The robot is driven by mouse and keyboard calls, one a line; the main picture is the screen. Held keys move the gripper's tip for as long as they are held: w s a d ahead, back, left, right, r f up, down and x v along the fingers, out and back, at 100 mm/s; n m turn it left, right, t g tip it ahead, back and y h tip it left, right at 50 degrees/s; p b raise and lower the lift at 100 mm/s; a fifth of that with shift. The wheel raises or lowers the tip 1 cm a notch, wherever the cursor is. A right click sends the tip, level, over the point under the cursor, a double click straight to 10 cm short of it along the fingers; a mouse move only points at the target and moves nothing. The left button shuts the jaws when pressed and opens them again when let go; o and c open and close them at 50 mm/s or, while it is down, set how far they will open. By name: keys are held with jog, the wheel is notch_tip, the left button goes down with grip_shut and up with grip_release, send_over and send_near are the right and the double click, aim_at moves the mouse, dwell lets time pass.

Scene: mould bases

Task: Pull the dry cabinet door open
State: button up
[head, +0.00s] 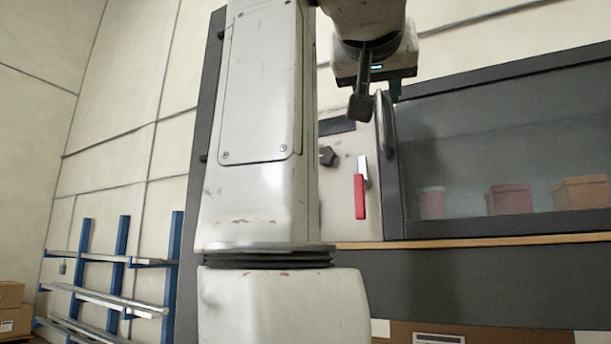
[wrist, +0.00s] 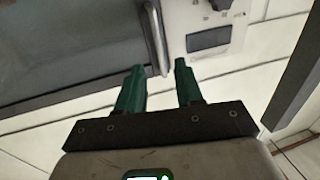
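The dry cabinet door (head: 460,150) is a dark-framed glass panel and looks closed. Its vertical bar handle (head: 386,135) runs along the door's left edge, beside a pale control panel. The handle also shows in the wrist view (wrist: 154,35), upper centre. My gripper (wrist: 158,66) is open, with two green fingers apart and nothing held. In the wrist view the handle's lower end lies in line with the gap between the fingertips; I cannot tell whether they touch. In the head view my gripper (head: 379,97) is at the handle's upper part, which it partly hides.
The control panel (head: 340,185) carries a dark knob (head: 327,156) and a red lever (head: 360,196). Several tubs, including a pink one (head: 510,199), stand behind the glass. A blue-post rack (head: 120,265) and cardboard boxes (head: 12,310) are at the left. My arm hides the centre-left.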

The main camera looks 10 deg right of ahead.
aim_at(380, 113)
jog(key=shift+p+x, duration=0.8)
jog(key=shift+x, duration=2)
jog(key=shift+c, duration=0.2)
grip_shut()
